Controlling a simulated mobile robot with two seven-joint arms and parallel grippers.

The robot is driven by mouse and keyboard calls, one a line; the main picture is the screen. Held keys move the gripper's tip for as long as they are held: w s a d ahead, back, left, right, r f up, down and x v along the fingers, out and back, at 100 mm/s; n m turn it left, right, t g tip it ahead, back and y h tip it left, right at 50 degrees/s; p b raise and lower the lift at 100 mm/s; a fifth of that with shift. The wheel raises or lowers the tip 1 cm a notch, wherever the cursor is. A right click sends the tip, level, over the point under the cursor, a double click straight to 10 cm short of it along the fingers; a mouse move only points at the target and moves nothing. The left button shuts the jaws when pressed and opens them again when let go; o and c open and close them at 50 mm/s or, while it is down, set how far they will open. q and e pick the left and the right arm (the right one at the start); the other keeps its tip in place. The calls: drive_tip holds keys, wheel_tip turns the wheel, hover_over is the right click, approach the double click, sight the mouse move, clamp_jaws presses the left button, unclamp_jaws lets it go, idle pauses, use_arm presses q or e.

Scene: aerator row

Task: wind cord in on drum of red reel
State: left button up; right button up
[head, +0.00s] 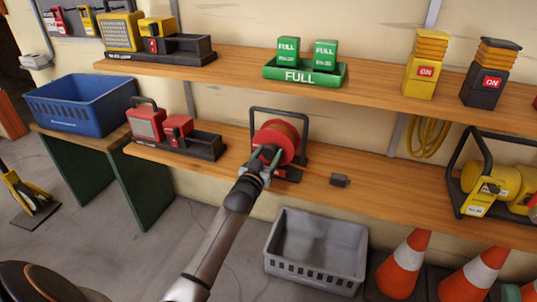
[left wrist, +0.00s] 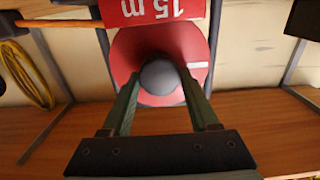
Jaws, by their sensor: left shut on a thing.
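The red reel (head: 284,132) stands in a black frame on the lower wooden shelf. Its red drum face shows in the left wrist view (left wrist: 128,55), with a "15 m" label on the frame, upside down. An orange cord (head: 316,175) runs from the reel along the shelf to a dark grey block (head: 340,180). The cord also shows at the upper left of the left wrist view (left wrist: 60,24). My left gripper (head: 265,160) is at the front of the reel, shut on a round grey knob (left wrist: 160,76) before the drum face. My right gripper is not in view.
A red lamp in a dark tray (head: 205,148) stands left of the reel, and a yellow reel (head: 485,185) stands to the right. A grey crate (head: 316,245) and orange cones (head: 405,265) are below the shelf. The upper shelf holds green and yellow units.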

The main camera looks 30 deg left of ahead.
use_arm(q)
drive_tip(key=shift+c, duration=1)
drive_tip(key=shift+m, duration=0.3)
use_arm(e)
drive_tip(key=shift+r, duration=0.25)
use_arm(q)
drive_tip(key=m+p, duration=0.2)
drive_tip(key=shift+d+m, duration=0.1)
drive_tip(key=shift+m, duration=0.2)
drive_tip(key=m+p, duration=0.1)
drive_tip(key=m, duration=0.2)
drive_tip(key=shift+m, duration=0.3)
drive_tip(key=m, duration=0.5)
drive_tip(key=shift+d+f, duration=0.1)
drive_tip(key=shift+f, duration=0.05)
drive_tip(key=m+b, duration=0.1)
drive_tip(key=m, duration=0.5)
drive_tip(key=shift+f, duration=0.15)
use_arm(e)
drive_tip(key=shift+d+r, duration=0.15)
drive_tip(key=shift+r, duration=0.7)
use_arm(q)
drive_tip(key=shift+m, duration=0.3)
drive_tip(key=o, duration=1.4)
